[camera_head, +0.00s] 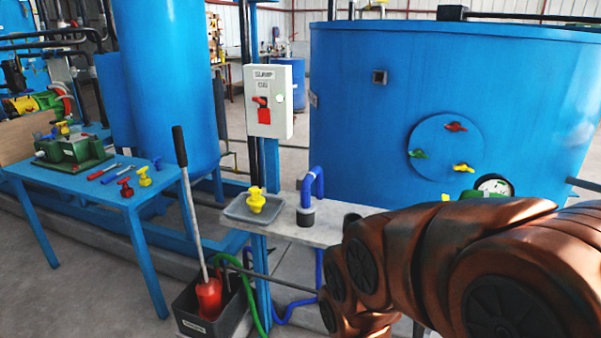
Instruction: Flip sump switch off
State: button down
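The sump switch box (268,101) is a light grey box on a dark and blue post, left of centre. Its label reads roughly "SUMP", with a second line too small to read surely. A red switch handle (261,101) sits on its front, with a red block (264,116) just below it. I cannot tell its on or off position. My copper-coloured arm reaches in from the lower right, well below and right of the box. My gripper is not clearly visible.
A grey bench (283,231) below the box holds a tray (239,213) with a yellow valve (256,200) and a blue pipe (312,186). A blue table (88,191) stands left. A black bin (229,317) with a long handle stands below. A large blue tank (370,120) fills the right.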

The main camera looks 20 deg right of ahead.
aim_at(257, 100)
jog(key=z, duration=0.05)
jog(key=k, duration=0.65)
jog(key=u, duration=0.4)
jog(key=i, duration=0.45)
jog(key=u, duration=0.55)
jog(key=i, duration=1.35)
jog(key=z, duration=0.85)
